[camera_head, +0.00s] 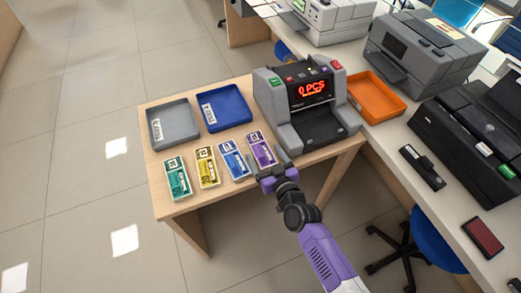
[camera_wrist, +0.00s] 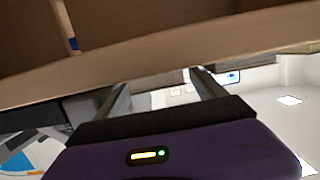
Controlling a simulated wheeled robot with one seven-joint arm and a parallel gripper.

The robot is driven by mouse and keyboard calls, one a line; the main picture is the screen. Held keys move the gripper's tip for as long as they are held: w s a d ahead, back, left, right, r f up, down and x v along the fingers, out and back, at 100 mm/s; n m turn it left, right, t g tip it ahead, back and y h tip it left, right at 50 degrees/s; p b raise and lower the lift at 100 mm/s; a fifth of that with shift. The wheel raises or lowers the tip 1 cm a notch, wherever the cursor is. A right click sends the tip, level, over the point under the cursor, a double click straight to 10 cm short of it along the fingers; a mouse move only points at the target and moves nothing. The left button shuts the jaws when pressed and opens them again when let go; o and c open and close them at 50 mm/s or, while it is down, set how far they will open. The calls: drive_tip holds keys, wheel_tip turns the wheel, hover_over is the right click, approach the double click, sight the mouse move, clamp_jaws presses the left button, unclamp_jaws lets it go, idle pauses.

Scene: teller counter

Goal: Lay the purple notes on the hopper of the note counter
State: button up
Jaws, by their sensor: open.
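The purple notes (camera_head: 261,149) lie flat on the wooden table, at the right end of a row of note bundles. The note counter (camera_head: 305,105) stands behind and to the right of them, with a red lit display reading 0 PCS. Its dark hopper area (camera_head: 318,125) at the front looks empty. My gripper (camera_head: 271,165) is at the table's front edge, just in front of the purple notes, open and empty. In the wrist view the two fingers (camera_wrist: 160,95) are apart with nothing between them. The notes do not show there.
Green notes (camera_head: 177,178), yellow notes (camera_head: 207,167) and blue notes (camera_head: 234,160) lie left of the purple ones. A grey tray (camera_head: 174,124) and a blue tray (camera_head: 224,107) sit behind. An orange tray (camera_head: 376,96) and printers stand right. The table edge (camera_wrist: 200,60) is close in the wrist view.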

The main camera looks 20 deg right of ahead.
drive_tip(key=shift+w+f+b, duration=0.2)
drive_tip(key=shift+w+b, duration=0.05)
drive_tip(key=shift+w, duration=0.7)
drive_tip(key=shift+w+f+b, duration=0.15)
drive_tip(key=shift+w+b, duration=0.1)
drive_tip(key=shift+w, duration=0.7)
drive_tip(key=c, duration=1.7)
wheel_tip(320, 180, up, 14)
drive_tip(key=p, duration=1.4)
wheel_tip(320, 180, up, 7)
drive_tip(key=b, duration=0.1)
hover_over(261, 148)
drive_tip(key=s+f+b, duration=0.2)
drive_tip(key=s+f, duration=0.3)
drive_tip(key=s+f+b, duration=0.2)
drive_tip(key=s+f, duration=0.3)
drive_tip(key=s, duration=0.1)
drive_tip(key=s+f+b, duration=0.3)
drive_tip(key=s+f, duration=0.1)
drive_tip(key=s, duration=0.2)
drive_tip(key=shift+s+a+f, duration=0.15)
drive_tip(key=shift+a+f, duration=0.15)
drive_tip(key=shift+f, duration=0.1)
